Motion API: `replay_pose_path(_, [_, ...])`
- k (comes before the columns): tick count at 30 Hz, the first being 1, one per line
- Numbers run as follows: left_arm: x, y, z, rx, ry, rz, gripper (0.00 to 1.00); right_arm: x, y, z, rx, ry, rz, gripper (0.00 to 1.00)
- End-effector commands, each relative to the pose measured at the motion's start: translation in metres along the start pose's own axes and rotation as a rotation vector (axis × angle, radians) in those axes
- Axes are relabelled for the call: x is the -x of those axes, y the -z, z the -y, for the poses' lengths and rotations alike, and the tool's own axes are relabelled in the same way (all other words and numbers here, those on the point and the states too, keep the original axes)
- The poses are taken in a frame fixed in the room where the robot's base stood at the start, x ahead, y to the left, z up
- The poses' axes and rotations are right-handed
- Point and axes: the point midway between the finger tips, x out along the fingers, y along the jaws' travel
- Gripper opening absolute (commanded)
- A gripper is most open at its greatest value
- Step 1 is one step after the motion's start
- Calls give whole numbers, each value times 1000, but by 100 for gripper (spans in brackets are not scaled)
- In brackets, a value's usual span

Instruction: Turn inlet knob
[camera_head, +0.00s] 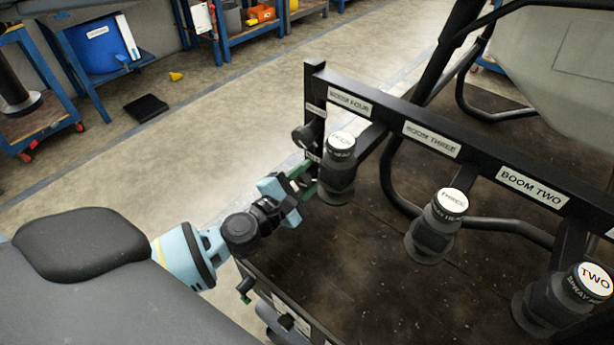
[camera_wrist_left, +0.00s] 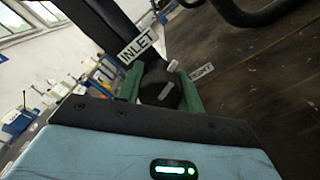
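The inlet knob (camera_wrist_left: 160,88) is a dark round knob with a pale mark on its face, below a white INLET label (camera_wrist_left: 138,46) in the left wrist view. My left gripper (camera_wrist_left: 163,88) has its green fingers on either side of this knob, with no clear gap visible. Whether they press on it I cannot tell. In the head view my left gripper (camera_head: 302,180) is at the left end post of the black frame (camera_head: 312,80), and the knob is mostly hidden by the fingers. My right gripper is not in view.
Above the gripper, another dark knob (camera_head: 303,137) sits on the post. Boom valves with white caps marked THREE (camera_head: 453,200) and TWO (camera_head: 594,279) stand along the frame, and a further capped valve (camera_head: 341,142) is close right of my gripper. Floor at left is mostly clear.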

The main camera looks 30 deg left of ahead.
Motion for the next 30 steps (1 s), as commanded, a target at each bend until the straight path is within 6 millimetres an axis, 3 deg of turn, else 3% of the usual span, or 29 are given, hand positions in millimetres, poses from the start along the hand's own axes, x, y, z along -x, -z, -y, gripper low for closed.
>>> replay_pose_path(2, [0, 0, 0, 0, 0, 0, 14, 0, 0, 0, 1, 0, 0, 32])
replay_pose_path(14, [0, -1, -2, -80, 0, -1, 14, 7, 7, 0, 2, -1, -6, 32])
replay_pose_path(30, [0, -2, -2, -527, 0, -1, 14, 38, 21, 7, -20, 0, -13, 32])
